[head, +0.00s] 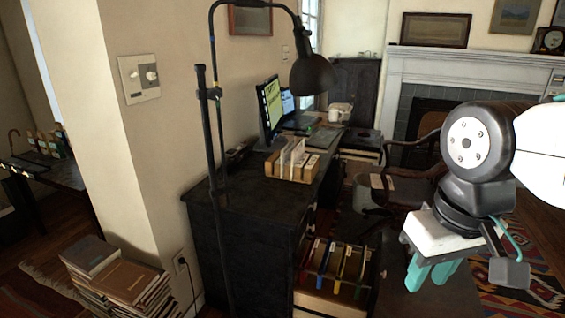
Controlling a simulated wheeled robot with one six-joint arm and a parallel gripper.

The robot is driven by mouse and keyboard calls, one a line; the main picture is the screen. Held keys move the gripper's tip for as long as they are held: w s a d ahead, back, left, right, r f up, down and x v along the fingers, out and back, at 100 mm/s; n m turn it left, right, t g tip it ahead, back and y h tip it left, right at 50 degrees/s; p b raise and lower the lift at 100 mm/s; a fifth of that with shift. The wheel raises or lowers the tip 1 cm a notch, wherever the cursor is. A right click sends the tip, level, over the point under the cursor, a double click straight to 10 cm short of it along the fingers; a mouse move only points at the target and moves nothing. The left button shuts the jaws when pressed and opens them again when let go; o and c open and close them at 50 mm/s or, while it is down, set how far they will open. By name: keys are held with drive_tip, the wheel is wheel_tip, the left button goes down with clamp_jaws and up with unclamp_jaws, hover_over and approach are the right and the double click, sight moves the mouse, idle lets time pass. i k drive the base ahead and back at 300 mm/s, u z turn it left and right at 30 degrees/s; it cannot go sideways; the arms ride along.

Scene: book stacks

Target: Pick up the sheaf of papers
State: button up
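My gripper (432,274) hangs at the lower right of the head view, with its two teal fingers pointing down. A narrow gap shows between the fingers, and nothing is seen in it. A small pale flat item (381,181), perhaps papers, lies by the wooden armchair, behind and left of my gripper. White upright papers or folders (292,156) stand in a wooden organizer (308,175) on the dark desk. I cannot tell which of these is the sheaf. My gripper is apart from both.
A drawer with coloured files (335,270) is open beside my gripper. The armchair (410,190) stands behind. Stacked books (125,280) sit on the floor at left.

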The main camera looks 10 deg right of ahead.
sight(285, 153)
drive_tip(key=u, duration=0.55)
drive_tip(key=i, duration=0.45)
drive_tip(key=u, duration=0.7)
drive_tip(key=i, duration=0.65)
drive_tip(key=z, duration=0.1)
